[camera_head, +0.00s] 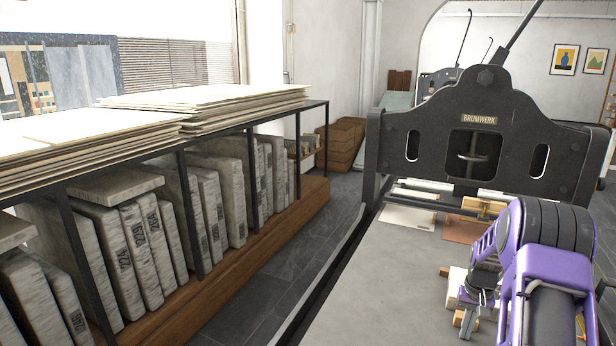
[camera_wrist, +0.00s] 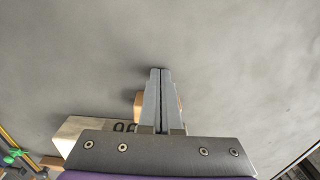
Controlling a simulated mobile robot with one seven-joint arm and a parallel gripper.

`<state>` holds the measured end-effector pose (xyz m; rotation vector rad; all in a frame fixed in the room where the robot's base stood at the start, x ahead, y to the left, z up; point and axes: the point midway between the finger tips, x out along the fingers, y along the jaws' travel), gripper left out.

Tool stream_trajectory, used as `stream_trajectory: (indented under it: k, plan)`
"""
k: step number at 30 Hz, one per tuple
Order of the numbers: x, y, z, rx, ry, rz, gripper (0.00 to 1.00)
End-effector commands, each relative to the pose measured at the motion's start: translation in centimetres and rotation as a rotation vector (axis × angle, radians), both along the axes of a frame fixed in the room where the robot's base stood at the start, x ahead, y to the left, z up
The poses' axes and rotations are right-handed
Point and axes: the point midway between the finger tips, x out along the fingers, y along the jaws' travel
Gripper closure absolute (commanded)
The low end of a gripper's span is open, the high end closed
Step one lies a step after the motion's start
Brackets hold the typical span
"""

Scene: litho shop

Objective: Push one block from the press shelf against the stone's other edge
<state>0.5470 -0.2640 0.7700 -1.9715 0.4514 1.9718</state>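The stone (camera_head: 456,281), a pale cream slab, lies on the grey press bed, partly hidden by my arm. In the wrist view the stone (camera_wrist: 82,130) shows at lower left with dark digits on its face. A small wooden block (camera_head: 444,271) sits by its far left side. In the wrist view a wooden block (camera_wrist: 139,104) lies behind my fingers, beside the stone's end; whether they touch it is unclear. Another wooden piece (camera_wrist: 50,162) shows at the lower left. My gripper (camera_wrist: 161,72) has its fingers together with nothing visible between them, low over the bed.
The grey bed (camera_head: 380,285) is clear to the left and ahead. The black press frame (camera_head: 478,125) stands across the far end. A white sheet (camera_head: 408,217), a copper plate (camera_head: 461,231) and a brass piece (camera_head: 482,206) lie near it. A rack of stones (camera_head: 135,250) stands left.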

Motion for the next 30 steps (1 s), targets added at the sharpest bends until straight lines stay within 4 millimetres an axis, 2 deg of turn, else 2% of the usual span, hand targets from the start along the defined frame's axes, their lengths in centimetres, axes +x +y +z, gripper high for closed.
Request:
stream_trajectory:
  k: [30]
  plan:
    - [2.4,-1.1,0.0,0.000,-0.001,0.000,1.00]
